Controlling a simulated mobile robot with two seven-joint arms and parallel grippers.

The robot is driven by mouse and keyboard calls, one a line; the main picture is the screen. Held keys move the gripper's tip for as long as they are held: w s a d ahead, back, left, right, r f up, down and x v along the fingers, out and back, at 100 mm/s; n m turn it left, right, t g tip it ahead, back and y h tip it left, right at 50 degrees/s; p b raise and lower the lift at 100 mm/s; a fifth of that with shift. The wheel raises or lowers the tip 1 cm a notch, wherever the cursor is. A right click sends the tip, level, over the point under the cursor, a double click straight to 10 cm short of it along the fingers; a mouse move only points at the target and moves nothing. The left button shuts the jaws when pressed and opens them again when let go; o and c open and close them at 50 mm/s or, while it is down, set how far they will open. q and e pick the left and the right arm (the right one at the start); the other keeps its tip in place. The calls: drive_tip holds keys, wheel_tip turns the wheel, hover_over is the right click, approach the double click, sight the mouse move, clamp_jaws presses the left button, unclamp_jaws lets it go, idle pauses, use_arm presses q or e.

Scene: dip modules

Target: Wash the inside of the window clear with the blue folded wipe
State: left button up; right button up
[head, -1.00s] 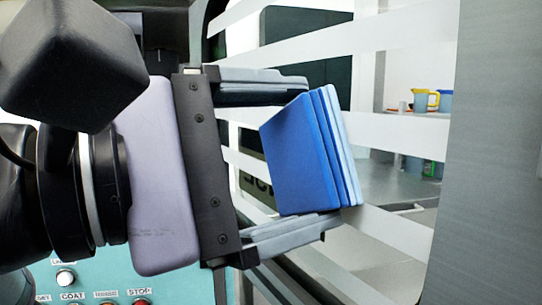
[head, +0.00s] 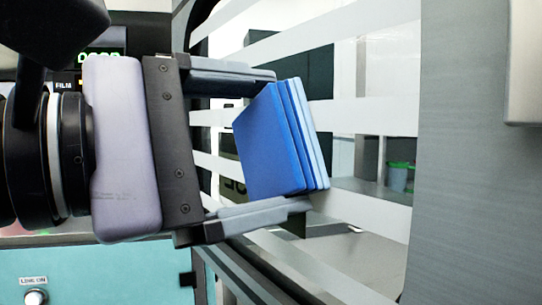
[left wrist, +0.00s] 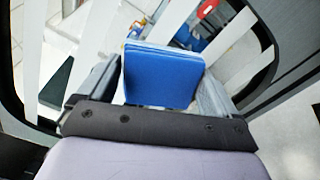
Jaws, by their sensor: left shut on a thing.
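My left gripper (head: 262,145) comes in from the left and is shut on the blue folded wipe (head: 268,145), a thick square pad with several layers, the outermost pale blue. In the left wrist view the wipe (left wrist: 160,78) sits between the two grey fingers. The window (head: 350,160) is a clear pane crossed by several wide whitish bands; it also fills the back of the left wrist view (left wrist: 232,45). The wipe's pale face is turned toward the pane. I cannot tell whether it touches it. My right gripper is not in view.
A grey metal panel (head: 460,170) bounds the window at the right. A teal control panel (head: 100,275) with a labelled button is at lower left, and a dark unit with a green display (head: 100,60) is above. Through the pane show a bench and green-lidded containers (head: 398,177).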

sight(209, 134)
use_arm(q)
drive_tip(key=shift+w+a+b, duration=0.25)
drive_tip(key=shift+w+a, duration=1.15)
drive_tip(key=shift+w, duration=0.5)
drive_tip(key=shift+w+a+b, duration=0.25)
drive_tip(key=shift+w+a, duration=1.15)
drive_tip(key=shift+w, duration=0.55)
drive_tip(key=shift+w+a+b, duration=0.25)
drive_tip(key=shift+w+a, duration=1.15)
drive_tip(key=shift+w, duration=0.5)
drive_tip(key=shift+w+a+p, duration=0.2)
drive_tip(key=shift+w+a, duration=0.3)
drive_tip(key=shift+w, duration=0.25)
drive_tip(key=shift+w+a+p, duration=0.15)
drive_tip(key=shift+w+a, duration=0.35)
drive_tip(key=shift+w, duration=0.2)
drive_tip(key=shift+s+a+f, duration=0.1)
drive_tip(key=shift+s+a, duration=0.05)
drive_tip(key=shift+a, duration=0.1)
drive_tip(key=shift+b+v, duration=1)
drive_tip(key=shift+v, duration=1.65)
drive_tip(key=shift+s, duration=0.1)
drive_tip(key=shift+b+v, duration=0.5)
drive_tip(key=shift+v, duration=0.95)
